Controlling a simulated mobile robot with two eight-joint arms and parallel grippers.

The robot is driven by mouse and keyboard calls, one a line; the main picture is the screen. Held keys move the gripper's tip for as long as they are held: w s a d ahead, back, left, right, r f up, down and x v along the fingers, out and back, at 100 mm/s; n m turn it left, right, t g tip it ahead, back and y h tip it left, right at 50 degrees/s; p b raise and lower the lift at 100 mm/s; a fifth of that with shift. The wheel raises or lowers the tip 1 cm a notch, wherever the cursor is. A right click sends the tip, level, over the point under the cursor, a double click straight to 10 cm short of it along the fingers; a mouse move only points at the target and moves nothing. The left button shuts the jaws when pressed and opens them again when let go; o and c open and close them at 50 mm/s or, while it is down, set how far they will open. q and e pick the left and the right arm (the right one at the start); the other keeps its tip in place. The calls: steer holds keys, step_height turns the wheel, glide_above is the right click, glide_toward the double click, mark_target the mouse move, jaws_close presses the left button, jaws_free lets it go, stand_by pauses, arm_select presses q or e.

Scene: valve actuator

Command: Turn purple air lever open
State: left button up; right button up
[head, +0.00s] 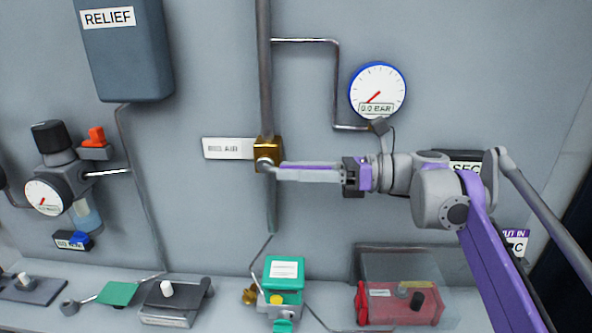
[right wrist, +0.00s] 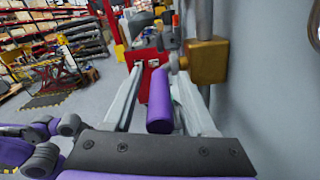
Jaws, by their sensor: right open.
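The purple air lever (right wrist: 160,103) extends from the brass valve (right wrist: 207,61) toward my wrist camera. In the head view the brass valve (head: 266,152) sits on the vertical grey pipe, and a thin strip of the purple lever (head: 308,167) shows to its right, roughly across the pipe. My right gripper (head: 281,172) reaches in from the right, its fingertips close to the valve. In the right wrist view my right gripper (right wrist: 158,88) is open, with one finger on each side of the lever; gaps show beside it. My left gripper is not in view.
A blue-rimmed gauge (head: 378,91) reading 0.0 BAR hangs above my right arm. A white label plate (head: 228,148) is left of the valve. A dark RELIEF box (head: 122,52) and a regulator (head: 60,170) are farther left. Below stand a green device (head: 284,272) and a clear-covered red box (head: 402,303).

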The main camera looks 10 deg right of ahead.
jaws_close()
stand_by(1.4)
